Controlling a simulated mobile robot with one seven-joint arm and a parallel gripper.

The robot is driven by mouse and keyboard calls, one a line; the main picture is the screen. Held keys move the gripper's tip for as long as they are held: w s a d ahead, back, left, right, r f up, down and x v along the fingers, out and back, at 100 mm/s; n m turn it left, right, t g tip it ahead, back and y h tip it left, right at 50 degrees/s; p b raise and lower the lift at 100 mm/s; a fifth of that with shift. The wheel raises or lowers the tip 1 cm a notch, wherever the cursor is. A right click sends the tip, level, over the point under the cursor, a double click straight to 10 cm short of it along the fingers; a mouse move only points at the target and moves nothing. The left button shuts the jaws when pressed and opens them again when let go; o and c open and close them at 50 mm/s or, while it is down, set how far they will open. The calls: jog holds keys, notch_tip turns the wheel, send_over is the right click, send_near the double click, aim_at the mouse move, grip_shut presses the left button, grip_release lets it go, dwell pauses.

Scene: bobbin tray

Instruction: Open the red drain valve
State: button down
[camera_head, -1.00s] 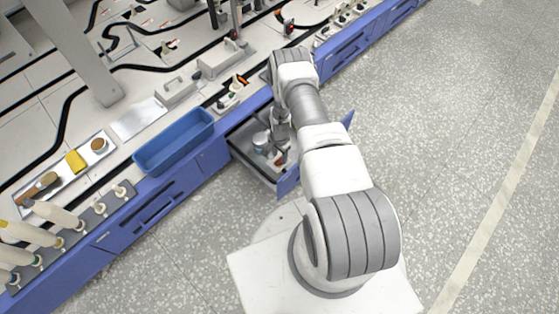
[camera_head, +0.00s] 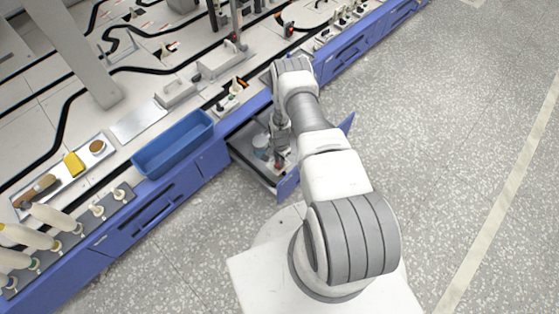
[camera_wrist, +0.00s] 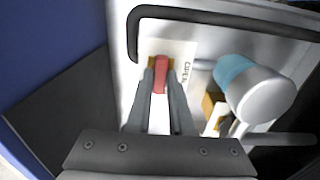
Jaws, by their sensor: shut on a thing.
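The red drain valve (camera_wrist: 160,78) shows in the wrist view as a short red handle on a pale plate with dark lettering beside it. My gripper (camera_wrist: 161,68) is shut on this red handle, one grey finger on each side. An orange-brown piece shows by the fingertips. In the head view my gripper reaches down into an open drawer (camera_head: 262,182) in the blue bench front.
A light-blue and white cylinder (camera_wrist: 262,92) stands just right of my fingers in the wrist view. A dark bent pipe (camera_wrist: 220,18) runs beyond the fingertips. A blue bin (camera_head: 172,146) sits on the bench left of the drawer. The floor to the right is clear.

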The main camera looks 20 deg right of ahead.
jog(key=shift+n, duration=0.3)
jog(key=n, duration=0.3)
jog(key=shift+n, duration=0.4)
jog(key=n, duration=0.9)
jog(key=shift+n, duration=2.3)
jog(key=c, duration=0.8)
grip_release()
